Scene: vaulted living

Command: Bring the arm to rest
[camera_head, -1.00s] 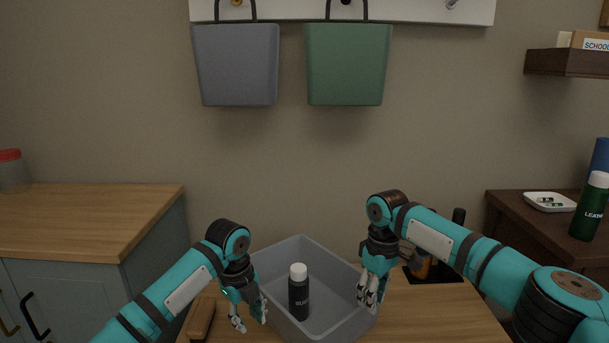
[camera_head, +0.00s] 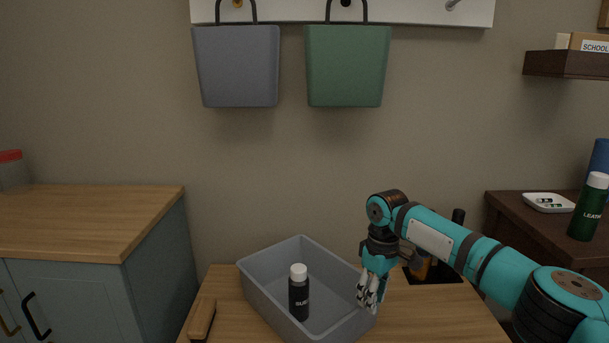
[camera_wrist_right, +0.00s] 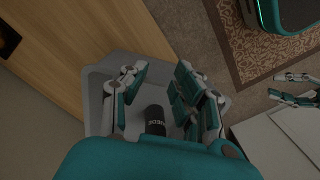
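My right gripper (camera_head: 368,303) hangs fingers down at the right side of the grey bin (camera_head: 262,286). In the right wrist view its fingers (camera_wrist_right: 158,75) are spread apart with nothing between their tips. A black bottle with a white cap (camera_head: 299,296) stands inside the bin; in the right wrist view the dark bottle (camera_wrist_right: 155,118) shows beyond my palm. My left arm is out of the head view. The left gripper's fingers (camera_wrist_right: 291,89) show at the right edge of the right wrist view, apart and empty.
The bin stands on a wooden table (camera_head: 225,290). A brown object (camera_head: 201,319) lies left of it. A dark holder (camera_head: 440,275) with bottles stands behind my right arm. A counter (camera_head: 90,215) is at left, a dark cabinet (camera_head: 510,215) at right.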

